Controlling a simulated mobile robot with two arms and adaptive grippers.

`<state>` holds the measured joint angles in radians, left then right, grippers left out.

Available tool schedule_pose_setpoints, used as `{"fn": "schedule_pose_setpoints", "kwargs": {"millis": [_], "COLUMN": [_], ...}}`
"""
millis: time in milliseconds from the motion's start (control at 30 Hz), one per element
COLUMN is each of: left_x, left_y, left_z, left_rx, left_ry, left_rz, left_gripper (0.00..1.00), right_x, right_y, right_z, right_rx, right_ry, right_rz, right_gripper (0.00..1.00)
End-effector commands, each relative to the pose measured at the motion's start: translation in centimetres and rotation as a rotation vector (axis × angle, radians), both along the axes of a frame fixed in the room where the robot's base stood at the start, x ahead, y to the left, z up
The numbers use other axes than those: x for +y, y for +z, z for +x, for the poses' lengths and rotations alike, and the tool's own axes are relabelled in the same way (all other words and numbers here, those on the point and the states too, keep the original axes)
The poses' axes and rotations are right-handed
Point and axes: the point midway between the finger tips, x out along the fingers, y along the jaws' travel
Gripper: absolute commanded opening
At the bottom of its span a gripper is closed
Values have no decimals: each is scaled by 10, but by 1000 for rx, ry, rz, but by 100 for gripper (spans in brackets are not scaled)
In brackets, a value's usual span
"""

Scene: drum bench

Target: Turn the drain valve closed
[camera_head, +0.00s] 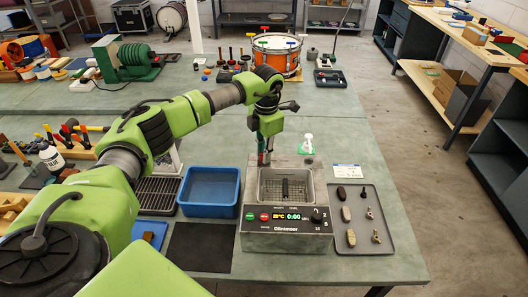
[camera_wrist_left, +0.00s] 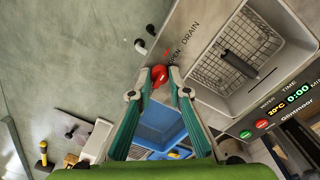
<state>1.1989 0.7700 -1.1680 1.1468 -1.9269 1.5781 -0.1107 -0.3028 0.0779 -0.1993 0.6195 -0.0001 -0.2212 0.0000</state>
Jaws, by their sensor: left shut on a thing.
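The drain valve's red handle (camera_wrist_left: 159,75) sits at the side of the ultrasonic cleaner (camera_head: 286,222), beside the printed words "DRAIN" and "OPEN" in the left wrist view. My left gripper (camera_wrist_left: 158,88) has its green fingers on either side of the red handle and is shut on it. In the head view my left gripper (camera_head: 265,150) points down at the cleaner's back left corner, and the handle is mostly hidden there. The exact handle angle is hard to read. My right gripper is not in view.
A blue tub (camera_head: 209,190) stands left of the cleaner, with a dark mat (camera_head: 202,247) in front. A grey tray (camera_head: 378,235) with small parts lies to the right. A wire basket (camera_wrist_left: 226,75) sits in the cleaner's tank. A white-topped bottle (camera_head: 308,145) stands behind.

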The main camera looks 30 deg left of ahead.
Motion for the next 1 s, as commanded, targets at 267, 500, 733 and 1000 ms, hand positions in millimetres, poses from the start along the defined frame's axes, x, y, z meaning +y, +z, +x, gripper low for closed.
{"fn": "schedule_pose_setpoints", "kwargs": {"millis": [267, 500, 733, 1000], "left_x": [0, 0, 0, -1], "left_y": [0, 0, 0, 1], "left_z": [0, 1, 1, 2], "left_rx": [0, -1, -1, -2], "left_ry": [53, 209, 422, 678], "left_rz": [0, -1, 0, -1], "left_gripper": [0, 0, 0, 0], "right_x": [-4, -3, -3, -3], "right_y": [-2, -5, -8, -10], "right_z": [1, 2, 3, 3], "right_rx": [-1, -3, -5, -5], "right_ry": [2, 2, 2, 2], "right_rz": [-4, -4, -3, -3], "right_gripper": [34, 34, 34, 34]}}
